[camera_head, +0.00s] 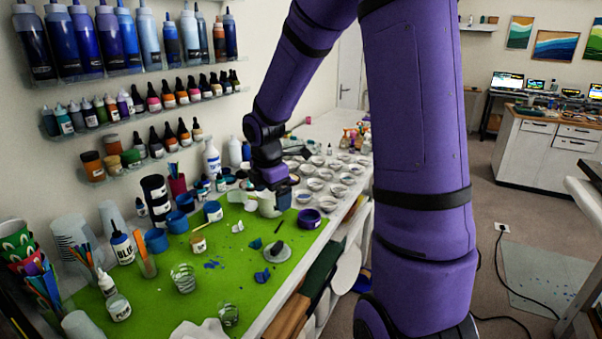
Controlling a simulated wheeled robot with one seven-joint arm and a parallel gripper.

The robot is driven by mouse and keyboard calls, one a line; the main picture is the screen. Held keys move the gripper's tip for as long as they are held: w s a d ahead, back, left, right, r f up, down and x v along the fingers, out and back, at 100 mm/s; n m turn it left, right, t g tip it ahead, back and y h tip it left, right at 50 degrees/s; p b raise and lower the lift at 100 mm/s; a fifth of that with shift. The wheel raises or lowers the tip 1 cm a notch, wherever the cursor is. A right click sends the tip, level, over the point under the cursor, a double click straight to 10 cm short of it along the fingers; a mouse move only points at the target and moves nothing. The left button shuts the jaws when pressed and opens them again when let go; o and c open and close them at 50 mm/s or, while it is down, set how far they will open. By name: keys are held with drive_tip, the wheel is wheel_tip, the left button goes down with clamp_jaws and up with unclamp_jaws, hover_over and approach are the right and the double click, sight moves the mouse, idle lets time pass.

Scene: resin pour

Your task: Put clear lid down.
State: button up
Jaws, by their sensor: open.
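My gripper (271,187) hangs at the far end of the green mat (215,262), at the end of my purple arm. It is open, and its fingertips are small and partly hidden here. A pale cup (268,206) stands directly below it; I cannot tell whether they touch. A round, greyish, see-through disc (286,255) lies flat on the mat, nearer to me than the gripper, and looks like the clear lid. A small dark piece shows on top of it. The gripper is apart from this disc.
A purple ring-shaped container (309,218) stands at the mat's right edge. Clear cups (183,278), blue tubs (157,240) and bottles (122,246) crowd the left side. Several small white dishes (316,184) fill the table behind. Shelves of bottles line the wall. Bare mat shows around the disc.

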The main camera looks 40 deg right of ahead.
drive_tip(key=s+a+r+m+t, duration=0.2)
drive_tip(key=s+a+r+m, duration=0.4)
drive_tip(key=s+r+m, duration=0.45)
drive_tip(key=s+a+r+m+t, duration=0.1)
drive_tip(key=s+a+r+m, duration=0.1)
drive_tip(key=s, duration=0.4)
drive_tip(key=s+a+r+m+t+y, duration=0.1)
drive_tip(key=s+a+r+m, duration=0.1)
drive_tip(key=s+r+m, duration=0.2)
drive_tip(key=s+r, duration=0.1)
drive_tip(key=s, duration=0.1)
drive_tip(key=shift+s+r+m, duration=0.35)
drive_tip(key=shift+s, duration=0.05)
